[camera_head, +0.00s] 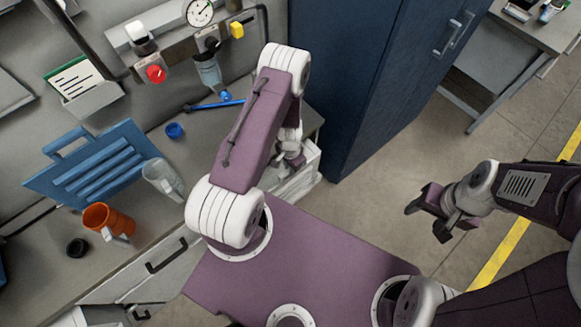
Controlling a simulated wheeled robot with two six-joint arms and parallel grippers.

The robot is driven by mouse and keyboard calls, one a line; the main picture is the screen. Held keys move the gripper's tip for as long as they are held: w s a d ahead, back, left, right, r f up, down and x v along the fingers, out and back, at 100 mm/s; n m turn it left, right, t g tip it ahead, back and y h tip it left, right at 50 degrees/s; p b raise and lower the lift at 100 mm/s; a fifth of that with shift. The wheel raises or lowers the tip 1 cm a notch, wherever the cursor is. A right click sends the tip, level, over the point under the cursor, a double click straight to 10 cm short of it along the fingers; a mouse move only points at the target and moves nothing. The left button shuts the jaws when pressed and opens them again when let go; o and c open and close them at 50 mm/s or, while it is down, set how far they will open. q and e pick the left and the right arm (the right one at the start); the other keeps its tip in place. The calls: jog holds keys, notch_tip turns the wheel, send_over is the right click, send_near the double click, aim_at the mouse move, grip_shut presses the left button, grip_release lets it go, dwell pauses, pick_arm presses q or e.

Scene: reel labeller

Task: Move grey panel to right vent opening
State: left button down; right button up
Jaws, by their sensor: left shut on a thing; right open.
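My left arm arches over the bench side, and its gripper (291,158) points down at a white and grey unit (298,182) beside the blue cabinet. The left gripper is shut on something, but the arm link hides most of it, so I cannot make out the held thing. I cannot pick out the grey panel or the right vent opening for certain. My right gripper (430,212) is open and empty, over the floor at the right, far from the unit.
A tall blue cabinet (358,80) stands right behind the unit. The bench (150,205) at left holds a blue rack (95,165), an orange mug (108,220), a clear jug (163,178) and a blue cap (174,130). The floor (400,150) in the middle is clear.

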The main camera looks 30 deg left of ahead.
pick_arm(q)
jog(key=shift+f+b, duration=0.75)
jog(key=shift+f, duration=0.15)
jog(key=c, duration=1.2)
grip_release()
jog(key=shift+r, duration=0.1)
notch_tip(320, 180, up, 9)
jog(key=p, duration=0.9)
jog(key=shift+r, duration=0.1)
